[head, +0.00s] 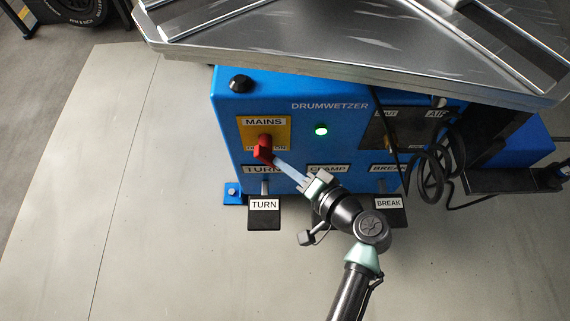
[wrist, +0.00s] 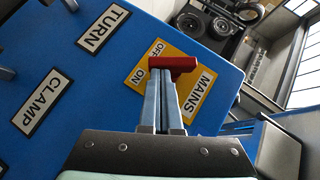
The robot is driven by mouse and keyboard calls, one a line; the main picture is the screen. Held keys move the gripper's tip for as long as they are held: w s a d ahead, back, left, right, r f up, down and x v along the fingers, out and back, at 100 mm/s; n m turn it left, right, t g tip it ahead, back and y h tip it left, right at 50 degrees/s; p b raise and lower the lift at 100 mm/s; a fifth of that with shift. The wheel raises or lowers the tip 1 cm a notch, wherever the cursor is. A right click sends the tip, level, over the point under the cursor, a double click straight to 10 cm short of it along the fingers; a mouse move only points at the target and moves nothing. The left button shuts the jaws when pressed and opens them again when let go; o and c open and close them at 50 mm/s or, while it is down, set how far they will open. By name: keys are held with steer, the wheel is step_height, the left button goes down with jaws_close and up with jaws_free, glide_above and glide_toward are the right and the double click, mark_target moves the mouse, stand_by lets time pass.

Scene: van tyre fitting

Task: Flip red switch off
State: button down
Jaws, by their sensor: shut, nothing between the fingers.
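The red switch (head: 264,149) sits on a yellow MAINS plate (head: 279,131) on the front of the blue machine. In the wrist view the red switch handle (wrist: 172,63) lies across the yellow plate (wrist: 190,94), near the OFF and ON labels. My gripper (head: 275,160) is shut, its blue-grey fingers together and empty. The fingertips are at the red handle, touching it or very close; I cannot tell which. The wrist view shows my gripper (wrist: 160,75) reaching up to the handle from below. A green lamp (head: 321,130) is lit right of the plate.
The blue machine (head: 226,121) has a metal table (head: 350,45) overhanging its top. TURN (head: 264,216) and BREAK (head: 390,214) pedals stand at its foot. Black coiled hoses (head: 432,170) hang at the right. The floor (head: 140,220) at left is clear.

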steer(key=shift+f+m+y+b, duration=0.3)
steer(key=shift+y+b, duration=0.1)
steer(key=shift+b, duration=0.05)
steer(key=shift+a+f+m+t+y+b, duration=0.35)
steer(key=shift+f+m+t+y+b, duration=0.25)
steer(key=shift+m+b, duration=0.45)
steer(key=shift+a+f+m+t+y+b, duration=0.45)
steer(key=shift+m+t+y+b, duration=0.35)
steer(key=shift+b, duration=0.5)
steer(key=shift+a+f+m+t+y+b, duration=0.25)
steer(key=shift+f+m+t+y+b, duration=0.35)
steer(key=shift+m+b, duration=0.45)
steer(key=shift+a+f, duration=0.1)
steer(key=shift+a, duration=0.1)
steer(key=shift+d+f, duration=0.1)
